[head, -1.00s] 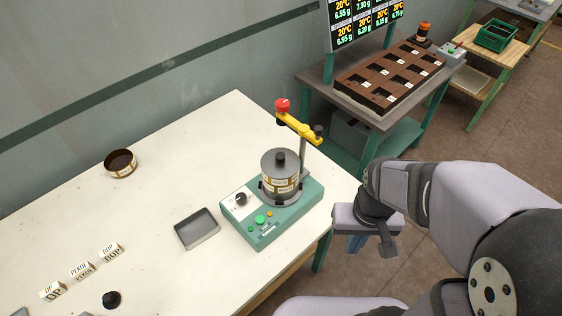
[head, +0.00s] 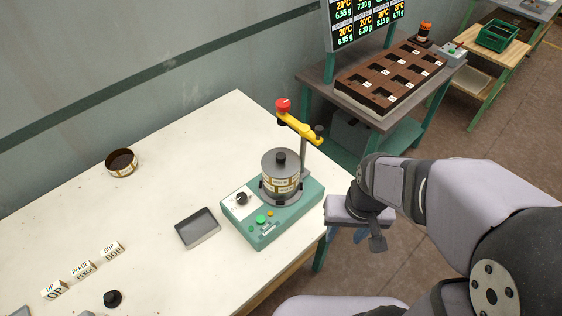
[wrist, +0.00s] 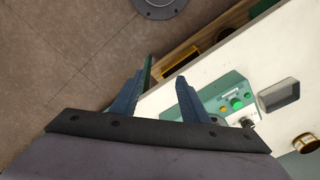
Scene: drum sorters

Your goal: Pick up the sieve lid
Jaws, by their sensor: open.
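The machine (wrist: 222,98) shows there beyond the right finger; the lid cannot be made out.
A yellow clamp arm (head: 298,127) with a red knob stands on a post behind the stack. A grey tray (head: 198,229), a loose sieve ring (head: 122,163), a black knob (head: 112,299) and label blocks (head: 83,270) are on the table. The table's far left is mostly clear.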

